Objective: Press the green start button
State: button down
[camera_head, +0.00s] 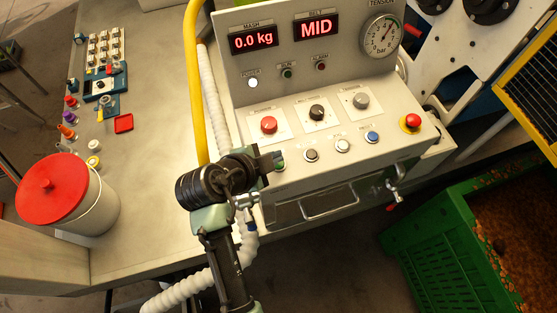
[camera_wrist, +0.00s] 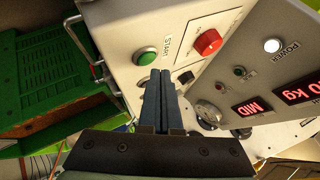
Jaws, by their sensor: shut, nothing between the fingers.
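The green start button (camera_wrist: 146,57) shows in the wrist view, round with a pale ring, beside the label START on the grey control panel (camera_wrist: 120,25). My gripper (camera_wrist: 160,73) is shut and empty. In the wrist view its fingertips appear just below and right of the green button; I cannot tell whether they touch it. In the head view my gripper (camera_head: 274,160) is over the left end of the panel's lower button row and largely hides the green button there.
A red knob (camera_head: 268,125), black knob (camera_head: 317,112) and grey knob (camera_head: 361,101) stand above the button row. A black button (camera_head: 311,155), white button (camera_head: 343,145), blue button (camera_head: 372,137) and red mushroom button (camera_head: 412,121) lie to the right. A red-lidded bucket (camera_head: 52,190) stands left.

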jog(key=shift+f, duration=0.2)
jog(key=shift+f+b, duration=0.25)
jog(key=shift+b, duration=0.2)
jog(key=shift+f+b, duration=0.4)
jog(key=shift+b, duration=0.05)
dwell(0.5)
dwell(0.3)
jog(key=shift+r+p, duration=0.6)
jog(key=shift+r, duration=0.2)
jog(key=shift+r+p, duration=1.9)
jog(key=shift+r, duration=0.65)
